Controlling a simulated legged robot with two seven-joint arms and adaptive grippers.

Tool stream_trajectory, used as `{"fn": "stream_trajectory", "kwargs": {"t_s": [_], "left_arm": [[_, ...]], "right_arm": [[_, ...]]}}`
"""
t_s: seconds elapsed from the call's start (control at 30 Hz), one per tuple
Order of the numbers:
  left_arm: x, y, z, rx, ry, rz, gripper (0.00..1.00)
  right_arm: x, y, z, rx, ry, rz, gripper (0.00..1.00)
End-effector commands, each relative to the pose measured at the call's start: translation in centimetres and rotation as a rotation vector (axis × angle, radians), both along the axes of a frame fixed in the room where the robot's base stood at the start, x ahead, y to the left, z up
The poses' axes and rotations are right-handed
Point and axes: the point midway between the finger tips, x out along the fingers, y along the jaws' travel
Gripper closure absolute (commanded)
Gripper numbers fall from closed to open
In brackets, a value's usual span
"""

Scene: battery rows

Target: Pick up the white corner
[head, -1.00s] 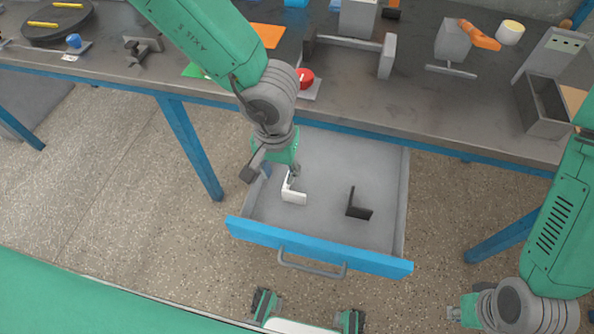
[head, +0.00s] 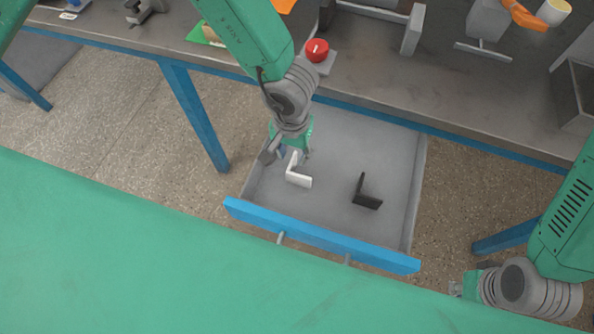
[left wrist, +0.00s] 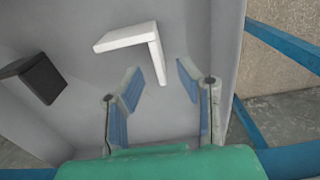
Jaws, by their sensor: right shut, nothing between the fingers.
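The white corner (head: 299,181) lies in the open grey drawer (head: 350,145), toward its left side. It is an L-shaped piece; in the left wrist view (left wrist: 128,38) one leg points down toward the gap between the fingertips. My left gripper (head: 294,157) reaches down into the drawer at the white corner. In the left wrist view its blue-padded fingers (left wrist: 160,73) are apart, with the end of that leg just ahead of or between the tips; I cannot tell if they touch. My right gripper (head: 456,287) is at lower right, outside the drawer, shut and empty.
A black corner (head: 367,192) lies in the drawer to the right; it also shows in the left wrist view (left wrist: 34,76). The blue drawer front (head: 320,236) and side walls surround them. The workbench (head: 450,105) above holds a red button (head: 317,50) and grey fixtures.

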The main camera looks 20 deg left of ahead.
Motion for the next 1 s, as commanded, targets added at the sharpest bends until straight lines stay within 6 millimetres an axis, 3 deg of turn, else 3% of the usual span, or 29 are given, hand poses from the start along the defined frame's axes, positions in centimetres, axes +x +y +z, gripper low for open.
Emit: {"fn": "stream_trajectory", "kwargs": {"t_s": [0.33, 0.6, 0.7, 1.0], "left_arm": [[-0.7, -0.2, -4.7, 0.001, 0.001, 0.000, 0.69], [-0.7, -0.3, -5.0, 0.000, -0.001, 0.000, 0.69], [-0.7, -0.3, -5.0, 0.000, 0.000, 0.000, 1.00], [-0.7, -0.3, -5.0, 0.000, 0.000, 0.000, 1.00]], "right_arm": [[0.0, 0.0, -1.8, 0.000, 0.000, 0.000, 1.00], [0.0, 0.0, -1.8, 0.000, 0.000, 0.000, 1.00], [0.0, 0.0, -1.8, 0.000, 0.000, 0.000, 1.00], [0.0, 0.0, -1.8, 0.000, 0.000, 0.000, 1.00]]}}
